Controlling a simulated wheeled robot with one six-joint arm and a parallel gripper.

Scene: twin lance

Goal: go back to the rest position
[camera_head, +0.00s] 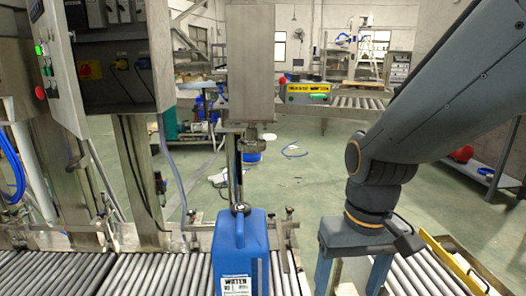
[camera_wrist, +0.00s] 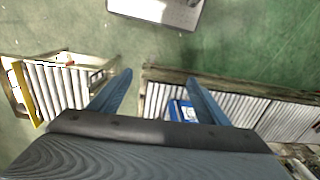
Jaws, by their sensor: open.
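My gripper (camera_head: 352,272) hangs at the right in the head view, below my grey arm. It is open, with its two blue fingers apart and nothing seen between them. The fingers of my gripper (camera_wrist: 160,92) also show in the wrist view, spread over the floor and rollers. A blue jerrycan (camera_head: 240,250) with a WATER label stands upright on the roller conveyor (camera_head: 140,275), left of my gripper and apart from it. A blue thing (camera_wrist: 181,110), probably the jerrycan, shows partly in the wrist view beside the right finger.
A steel filling column (camera_head: 250,60) stands behind the jerrycan. A control panel (camera_head: 57,70) with buttons is at the left. A yellow rail (camera_head: 455,262) edges the rollers at the right. Green floor (camera_head: 300,190) lies open behind the conveyor. A shelf (camera_head: 480,172) stands at the far right.

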